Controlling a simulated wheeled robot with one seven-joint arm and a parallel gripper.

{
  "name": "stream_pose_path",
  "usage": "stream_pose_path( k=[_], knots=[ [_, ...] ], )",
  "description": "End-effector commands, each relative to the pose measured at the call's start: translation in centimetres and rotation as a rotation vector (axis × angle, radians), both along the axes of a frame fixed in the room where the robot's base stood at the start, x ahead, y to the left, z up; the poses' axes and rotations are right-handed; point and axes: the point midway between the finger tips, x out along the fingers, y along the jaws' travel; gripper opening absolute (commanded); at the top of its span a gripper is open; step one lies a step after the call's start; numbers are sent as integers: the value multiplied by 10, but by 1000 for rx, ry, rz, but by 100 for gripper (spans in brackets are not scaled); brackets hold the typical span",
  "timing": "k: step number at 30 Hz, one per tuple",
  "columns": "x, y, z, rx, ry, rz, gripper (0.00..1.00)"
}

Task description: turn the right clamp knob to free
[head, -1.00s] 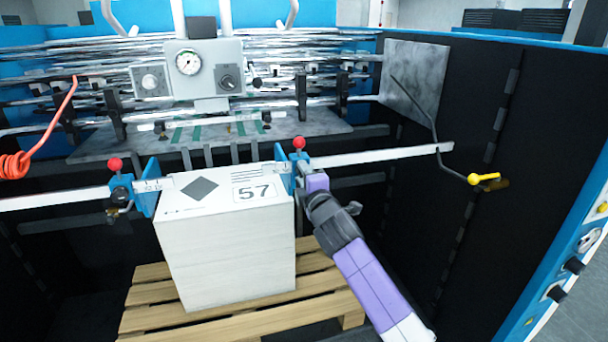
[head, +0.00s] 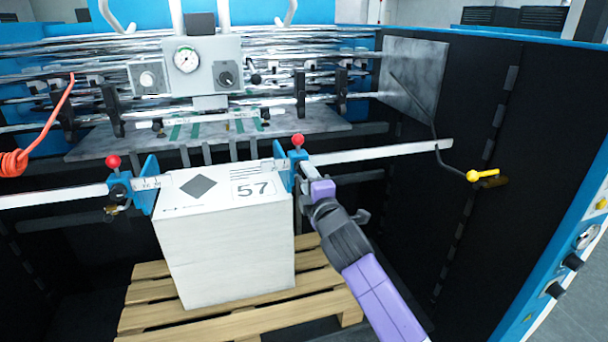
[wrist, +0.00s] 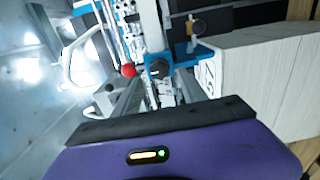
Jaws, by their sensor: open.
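The right clamp (head: 284,168) is a blue block on the white rail, with a red ball (head: 297,140) on top. Its black knob (wrist: 157,68) shows in the wrist view beside the red ball. My purple gripper (head: 304,170) reaches up to this clamp from the lower right in the head view. In the wrist view my gripper (wrist: 155,88) is open, its grey fingers on either side of the line to the knob. I cannot tell whether they touch it. In the head view the gripper largely hides the knob.
A white stack marked 57 (head: 225,235) stands on a wooden pallet (head: 150,320) just left of my gripper. The left clamp (head: 147,180) sits on the same rail (head: 385,152). A yellow-handled crank (head: 482,176) hangs at the right. Dark open space lies right of the arm.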

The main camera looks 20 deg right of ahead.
Motion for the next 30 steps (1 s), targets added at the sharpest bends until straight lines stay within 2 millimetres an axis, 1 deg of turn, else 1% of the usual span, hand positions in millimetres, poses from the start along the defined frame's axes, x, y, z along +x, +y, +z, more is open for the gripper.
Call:
stream_pose_path(
  k=[1,3,9,26,29,30],
  knots=[
    [-8,0,-1,2,-1,0,50],
    [-16,0,-1,1,0,-1,50],
    [-32,0,0,0,0,0,50],
    [-34,1,1,20,-2,2,50],
    [-34,4,7,88,-25,16,50],
    [-35,8,15,130,-47,30,50]
  ],
)
